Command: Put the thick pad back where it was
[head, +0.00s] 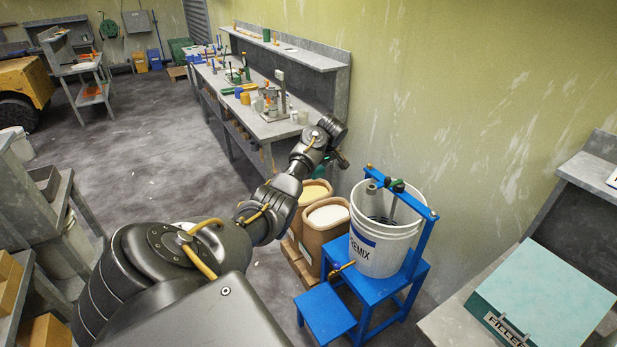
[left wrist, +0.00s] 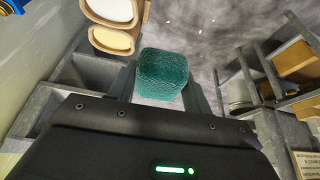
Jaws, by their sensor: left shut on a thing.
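My left gripper (head: 338,158) is raised in front of the long workbench, to the left of and above the pail press. In the left wrist view my left gripper (left wrist: 160,88) is shut on a thick green pad (left wrist: 163,72) with a rough, textured face. In the head view only a small dark green part of the pad (head: 342,161) shows beside the gripper. A white pail (head: 375,245) marked in blue stands upright in the blue press frame (head: 428,240). A crossbar with a screw runs over its mouth. My right gripper is out of view.
Two open sacks (head: 324,228) stand left of the press. A blue step (head: 325,313) is in front of it. A teal case (head: 545,295) lies on a bench at right. The workbench (head: 255,122) carries several tools. Grey floor (head: 130,150) is open at left.

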